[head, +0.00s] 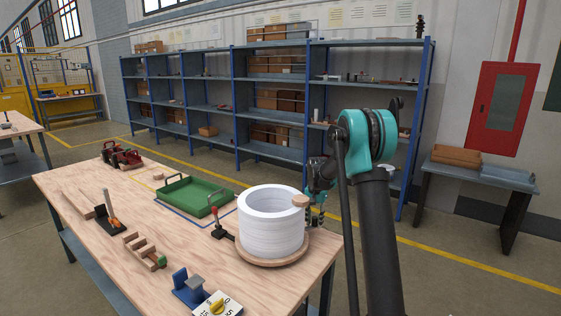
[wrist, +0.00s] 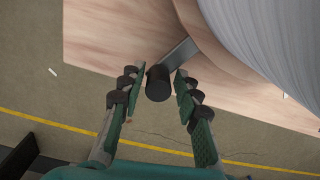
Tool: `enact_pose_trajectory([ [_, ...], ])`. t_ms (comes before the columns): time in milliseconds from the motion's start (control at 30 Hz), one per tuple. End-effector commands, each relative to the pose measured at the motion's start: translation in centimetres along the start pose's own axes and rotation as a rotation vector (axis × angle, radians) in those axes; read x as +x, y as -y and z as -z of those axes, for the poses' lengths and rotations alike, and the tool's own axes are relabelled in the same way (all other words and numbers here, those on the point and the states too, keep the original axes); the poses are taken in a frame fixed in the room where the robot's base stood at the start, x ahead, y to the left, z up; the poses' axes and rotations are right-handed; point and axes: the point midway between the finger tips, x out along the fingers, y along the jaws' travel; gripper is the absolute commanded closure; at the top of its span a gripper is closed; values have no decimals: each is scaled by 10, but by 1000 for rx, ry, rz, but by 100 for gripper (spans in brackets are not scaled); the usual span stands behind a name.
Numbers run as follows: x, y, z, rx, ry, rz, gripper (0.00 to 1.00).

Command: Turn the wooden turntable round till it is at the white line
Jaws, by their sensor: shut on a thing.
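The wooden turntable (head: 272,261) is a round disc near the right end of the workbench. A large white ribbed cylinder (head: 270,232) stands upright on it and hides most of its top. In the wrist view the turntable's edge (wrist: 196,45) carries a grey bar ending in a black handle (wrist: 158,86). My gripper (wrist: 155,78) is shut on this handle, with one finger on each side. In the head view my gripper (head: 317,212) is at the right side of the white cylinder, partly hidden. I cannot make out the white line for certain.
A red-handled clamp (head: 217,222) stands just left of the turntable. A green tray (head: 194,196) lies behind it to the left. A blue block-like fixture (head: 188,287) and a white card with a yellow knob (head: 217,304) are at the front edge. The bench's right edge is close.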

Motion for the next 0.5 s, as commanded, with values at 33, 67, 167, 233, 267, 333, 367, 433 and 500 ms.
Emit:
enact_pose_trajectory([
  [33, 1, -4, 0, 2, 2, -7, 100],
  [67, 1, -4, 0, 2, 2, -7, 100],
  [167, 1, -4, 0, 2, 2, -8, 100],
  [233, 1, -4, 0, 2, 3, -8, 100],
  [267, 1, -3, 0, 2, 3, -8, 100],
  [333, 1, -1, 2, 2, 2, -8, 100],
  [367, 1, 0, 2, 1, 2, -8, 100],
  [433, 1, 4, 4, 1, 2, -7, 100],
  [500, 1, 8, 6, 0, 1, -6, 100],
])
